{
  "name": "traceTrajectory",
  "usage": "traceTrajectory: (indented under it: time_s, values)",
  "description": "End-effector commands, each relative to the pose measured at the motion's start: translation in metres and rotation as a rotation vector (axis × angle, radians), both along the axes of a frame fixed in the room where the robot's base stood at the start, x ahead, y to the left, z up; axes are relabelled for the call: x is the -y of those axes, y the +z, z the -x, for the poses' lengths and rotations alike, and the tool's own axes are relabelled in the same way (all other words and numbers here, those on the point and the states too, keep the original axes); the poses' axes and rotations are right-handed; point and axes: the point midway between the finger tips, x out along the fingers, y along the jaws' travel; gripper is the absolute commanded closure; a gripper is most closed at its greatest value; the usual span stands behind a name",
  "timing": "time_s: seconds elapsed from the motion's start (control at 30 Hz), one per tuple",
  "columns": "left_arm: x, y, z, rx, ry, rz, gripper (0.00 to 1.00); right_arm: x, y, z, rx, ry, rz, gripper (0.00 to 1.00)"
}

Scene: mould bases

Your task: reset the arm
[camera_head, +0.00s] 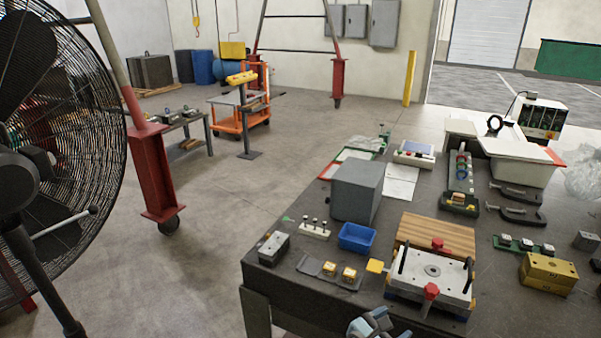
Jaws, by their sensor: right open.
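My right gripper (372,324) shows at the bottom edge, only in part, in front of the table's near edge. It is open, with nothing seen between its fingers. A mould base (420,275) with a pale top plate, dark upright pins and red clamps or knobs stands on the dark table to the right of and beyond the gripper, apart from it. My left gripper is not in view.
The dark table (300,283) also holds a grey box (357,190), a blue bin (357,238), a wooden block (436,236), a yellow block (548,273) and black clamps (520,213). A large fan (60,150) stands at left. The floor (215,220) between is mostly clear.

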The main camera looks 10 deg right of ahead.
Motion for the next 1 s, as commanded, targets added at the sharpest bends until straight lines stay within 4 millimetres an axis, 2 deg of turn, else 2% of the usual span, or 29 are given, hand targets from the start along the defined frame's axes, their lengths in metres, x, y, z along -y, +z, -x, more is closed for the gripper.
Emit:
traceTrajectory:
  time_s: [0.07, 0.17, 0.2, 0.3, 0.33, 0.4, 0.5, 0.6, 0.73, 1.0]
  values:
    - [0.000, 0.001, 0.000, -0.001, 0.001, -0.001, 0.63, 0.001, -0.038, 0.017, 0.032, 0.066, -0.191, 0.35]
    - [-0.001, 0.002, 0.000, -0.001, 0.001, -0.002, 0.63, -0.006, -0.091, 0.049, 0.136, 0.125, -0.584, 0.35]
    - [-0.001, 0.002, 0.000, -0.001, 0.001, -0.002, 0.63, -0.012, -0.110, 0.065, 0.191, 0.122, -0.769, 0.35]
    - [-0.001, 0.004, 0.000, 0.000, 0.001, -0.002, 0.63, -0.029, -0.141, 0.108, 0.357, 0.038, -1.239, 0.35]
    - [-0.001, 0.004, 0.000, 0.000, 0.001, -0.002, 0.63, -0.035, -0.145, 0.121, 0.413, -0.007, -1.376, 0.35]
    - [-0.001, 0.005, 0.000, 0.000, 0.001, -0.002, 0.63, -0.045, -0.148, 0.149, 0.545, -0.135, -1.670, 0.35]
    - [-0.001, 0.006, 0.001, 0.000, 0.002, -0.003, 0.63, -0.052, -0.139, 0.179, 0.721, -0.338, -2.008, 0.35]
    - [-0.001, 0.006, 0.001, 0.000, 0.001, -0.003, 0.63, -0.053, -0.127, 0.198, 0.859, -0.512, -2.231, 0.35]
    - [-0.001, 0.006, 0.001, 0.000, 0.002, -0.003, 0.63, -0.052, -0.116, 0.209, 0.957, -0.640, -2.371, 0.35]
    - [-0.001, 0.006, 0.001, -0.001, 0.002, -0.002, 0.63, -0.052, -0.114, 0.209, 0.977, -0.663, -2.398, 0.35]
